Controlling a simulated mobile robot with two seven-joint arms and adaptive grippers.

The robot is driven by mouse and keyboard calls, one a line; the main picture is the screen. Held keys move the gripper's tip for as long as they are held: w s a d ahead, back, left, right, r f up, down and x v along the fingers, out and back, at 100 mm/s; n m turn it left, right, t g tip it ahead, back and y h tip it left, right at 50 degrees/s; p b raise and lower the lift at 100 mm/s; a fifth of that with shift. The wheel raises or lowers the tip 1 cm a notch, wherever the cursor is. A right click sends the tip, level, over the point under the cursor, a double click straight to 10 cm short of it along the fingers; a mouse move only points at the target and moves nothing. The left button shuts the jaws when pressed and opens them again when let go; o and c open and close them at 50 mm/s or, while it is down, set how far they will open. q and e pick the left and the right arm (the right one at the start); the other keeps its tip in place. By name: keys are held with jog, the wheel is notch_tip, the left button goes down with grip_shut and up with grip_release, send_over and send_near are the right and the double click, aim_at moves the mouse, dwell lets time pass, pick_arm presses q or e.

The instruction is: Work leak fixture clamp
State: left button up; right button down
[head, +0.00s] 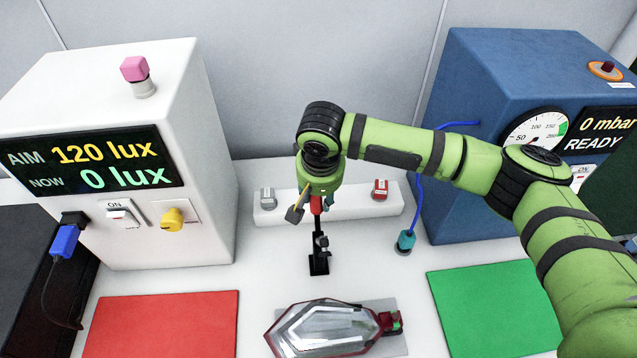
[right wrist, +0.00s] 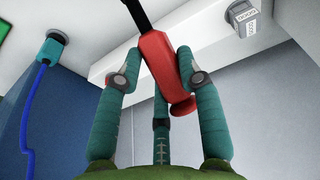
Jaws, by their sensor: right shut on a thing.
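The clamp (head: 319,262) is black and stands on the white bench behind the tail lamp, its lever pointing up. Its red handle (head: 316,205) is at the top; in the right wrist view the handle (right wrist: 153,48) lies between the teal fingers. My right gripper (head: 313,198) reaches down from above and is shut on this handle, partly hiding it. The tail lamp (head: 322,328), clear with a dark red rim, lies on a grey plate (head: 392,345) in front of the clamp. My left gripper is not in view.
A white light tester (head: 205,190) stands left, reading 0 lux. A blue leak tester (head: 455,200) stands right, reading 0 mbar, READY. A teal plug (head: 405,240) on a blue hose stands beside it. Red mat (head: 165,325) and green mat (head: 495,305) are empty.

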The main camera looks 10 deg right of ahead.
jog(key=shift+s+r+t+p, duration=0.3)
jog(key=shift+s+t+p, duration=0.2)
jog(key=shift+t, duration=0.3)
jog(key=c, duration=0.8)
grip_release()
jog(key=shift+s+r, duration=0.2)
jog(key=shift+r, duration=0.4)
jog(key=v, duration=1.1)
jog(key=shift+s+f, duration=0.1)
